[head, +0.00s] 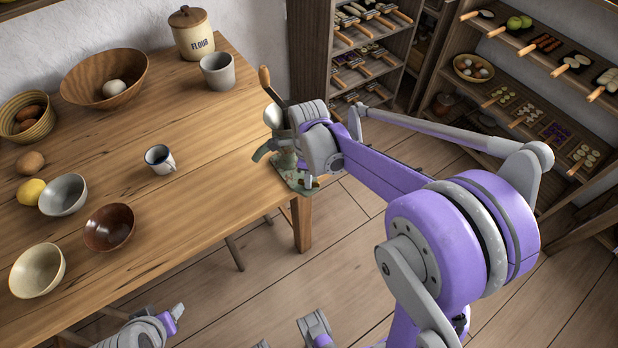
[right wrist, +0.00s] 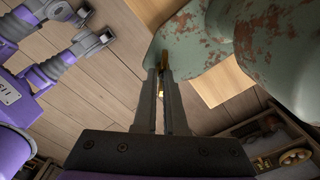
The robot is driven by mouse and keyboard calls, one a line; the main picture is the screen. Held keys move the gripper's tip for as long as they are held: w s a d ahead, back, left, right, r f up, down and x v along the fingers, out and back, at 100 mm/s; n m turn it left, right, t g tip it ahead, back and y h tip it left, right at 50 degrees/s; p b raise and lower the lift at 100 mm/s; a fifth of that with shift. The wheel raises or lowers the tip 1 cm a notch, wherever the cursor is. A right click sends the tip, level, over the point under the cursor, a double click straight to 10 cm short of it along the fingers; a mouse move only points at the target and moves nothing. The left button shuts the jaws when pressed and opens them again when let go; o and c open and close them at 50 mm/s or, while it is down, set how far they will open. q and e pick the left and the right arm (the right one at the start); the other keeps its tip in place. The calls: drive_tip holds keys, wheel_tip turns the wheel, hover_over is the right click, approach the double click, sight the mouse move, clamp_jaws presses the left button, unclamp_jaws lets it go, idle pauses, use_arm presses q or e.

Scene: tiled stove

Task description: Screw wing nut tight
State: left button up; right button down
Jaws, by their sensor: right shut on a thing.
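A worn green grinder (head: 262,151) with rusty patches stands at the table's right corner. Its patchy green body fills the upper right of the right wrist view (right wrist: 270,45). My right gripper (head: 310,180) is at the grinder's lower part, by the table edge. In the right wrist view its fingers (right wrist: 161,78) are closed on a small brass wing nut (right wrist: 162,60), mostly hidden between them. My left gripper (head: 172,314) is low in the head view, away from the grinder; its jaws are too unclear to judge.
The wooden table (head: 200,200) holds a white mug (head: 160,159), a grey cup (head: 217,71), a flour jar (head: 191,35) and several bowls, all left of the grinder. Shelves with food and tools (head: 540,75) stand behind. The floor right of the table is clear.

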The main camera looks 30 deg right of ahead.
drive_tip(key=shift+m, duration=1.1)
drive_tip(key=c, duration=1)
unclamp_jaws()
wheel_tip(320, 180, up, 11)
drive_tip(key=shift+f+p, duration=0.1)
drive_tip(key=shift+p, duration=0.4)
